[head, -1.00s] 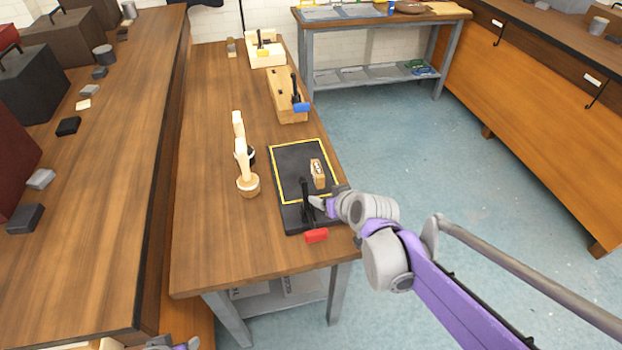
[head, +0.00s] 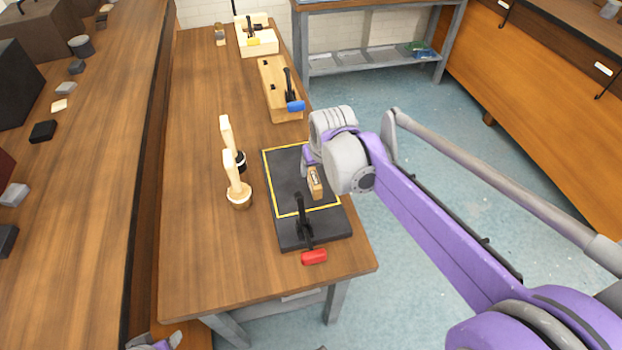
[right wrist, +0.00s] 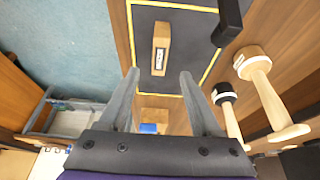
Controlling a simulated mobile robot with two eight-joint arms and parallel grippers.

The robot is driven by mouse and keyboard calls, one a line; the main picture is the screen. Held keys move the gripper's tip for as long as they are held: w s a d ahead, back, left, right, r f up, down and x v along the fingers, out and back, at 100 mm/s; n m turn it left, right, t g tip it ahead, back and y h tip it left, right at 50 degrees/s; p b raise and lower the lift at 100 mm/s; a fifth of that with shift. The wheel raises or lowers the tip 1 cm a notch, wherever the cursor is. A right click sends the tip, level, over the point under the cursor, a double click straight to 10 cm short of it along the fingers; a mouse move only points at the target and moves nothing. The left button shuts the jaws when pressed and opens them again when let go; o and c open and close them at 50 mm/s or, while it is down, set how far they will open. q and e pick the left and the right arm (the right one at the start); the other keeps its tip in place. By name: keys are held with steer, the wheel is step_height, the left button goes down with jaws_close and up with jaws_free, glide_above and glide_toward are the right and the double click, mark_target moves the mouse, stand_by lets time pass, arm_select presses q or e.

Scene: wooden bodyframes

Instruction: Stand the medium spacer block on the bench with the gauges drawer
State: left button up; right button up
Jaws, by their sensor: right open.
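A small wooden block (head: 315,182) with a label on its face sits inside the yellow outline on the black board (head: 285,228). It looks like the spacer block. The block also shows in the right wrist view (right wrist: 161,47), ahead of my fingers. My right gripper (right wrist: 160,72) is open and empty, its two fingers apart with the block beyond their tips. In the head view the right gripper (head: 307,158) is beside the block's far end, partly hidden by my wrist. Part of my left gripper (head: 158,343) shows at the bottom left edge; its fingers are unclear.
A black clamp with a red handle (head: 314,257) stands at the board's near edge. Two pale wooden-handled tools (head: 236,185) stand left of the board. A wooden block with a blue-handled clamp (head: 282,95) lies behind. An orange bench (head: 540,70) with labelled fronts stands at right.

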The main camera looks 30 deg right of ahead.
mark_target(314, 178)
steer(key=x, duration=0.8)
steer(key=shift+f+b, duration=0.15)
steer(key=shift+b, duration=0.15)
jaws_close()
